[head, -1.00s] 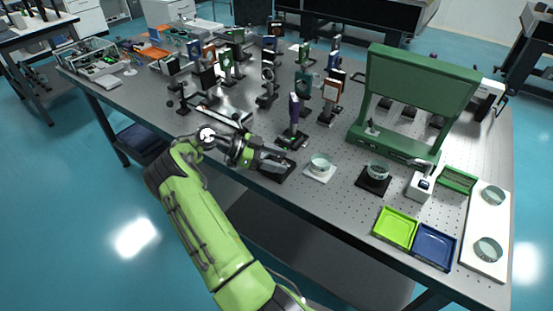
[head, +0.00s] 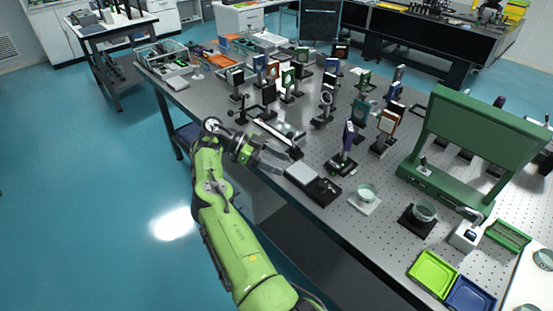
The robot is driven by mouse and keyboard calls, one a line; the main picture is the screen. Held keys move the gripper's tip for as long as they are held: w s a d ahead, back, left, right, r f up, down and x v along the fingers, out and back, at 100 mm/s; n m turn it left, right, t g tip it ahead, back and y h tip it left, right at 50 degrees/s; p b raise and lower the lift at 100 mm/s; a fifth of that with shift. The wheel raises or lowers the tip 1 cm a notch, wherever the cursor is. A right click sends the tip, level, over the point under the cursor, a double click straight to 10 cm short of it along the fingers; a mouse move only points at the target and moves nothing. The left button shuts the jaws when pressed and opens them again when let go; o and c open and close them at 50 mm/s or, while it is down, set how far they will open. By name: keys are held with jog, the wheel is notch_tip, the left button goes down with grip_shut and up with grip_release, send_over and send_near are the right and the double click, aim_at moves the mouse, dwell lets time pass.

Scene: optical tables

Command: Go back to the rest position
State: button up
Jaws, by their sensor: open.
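My gripper (head: 270,158) is at the end of my green arm in the head view. It is at the near edge of the optical table (head: 335,212), left of a small black-and-grey device (head: 313,183). The jaws are open and nothing shows between them. The fingertips look close to the table edge; I cannot tell their exact height. My arm reaches up from the bottom of the picture over the floor.
Several optical mounts, among them a purple one (head: 347,138), stand across the table. Glass dishes on a white pad (head: 364,203) and a black pad (head: 417,221), a green frame (head: 483,135), a lime tray (head: 433,272) and a blue tray (head: 470,296) are at right. Floor at left is clear.

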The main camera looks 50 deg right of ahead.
dwell(0.5)
jog(key=s+a+r+n+t+y, duration=0.2)
jog(key=s+a+r+n+t, duration=0.15)
jog(key=r+n, duration=0.2)
jog(key=s+a+r+n+t+y, duration=0.2)
jog(key=s+r+n+t, duration=0.15)
jog(key=r, duration=0.35)
jog(key=s+a+n+t, duration=0.3)
jog(key=a+n, duration=0.4)
jog(key=a, duration=0.2)
jog(key=s+a+r+n+t+y+p, duration=0.1)
jog(key=s+a+n+t, duration=0.2)
jog(key=a+n, duration=0.4)
jog(key=s+a+r+n+t, duration=0.1)
jog(key=a+n+t, duration=0.3)
jog(key=a+n, duration=0.4)
jog(key=s+a, duration=0.1)
jog(key=a, duration=0.4)
jog(key=shift+s+a+r+t+y+p, duration=0.15)
jog(key=shift+s+r+t+y+p, duration=0.15)
jog(key=shift+s+t, duration=0.1)
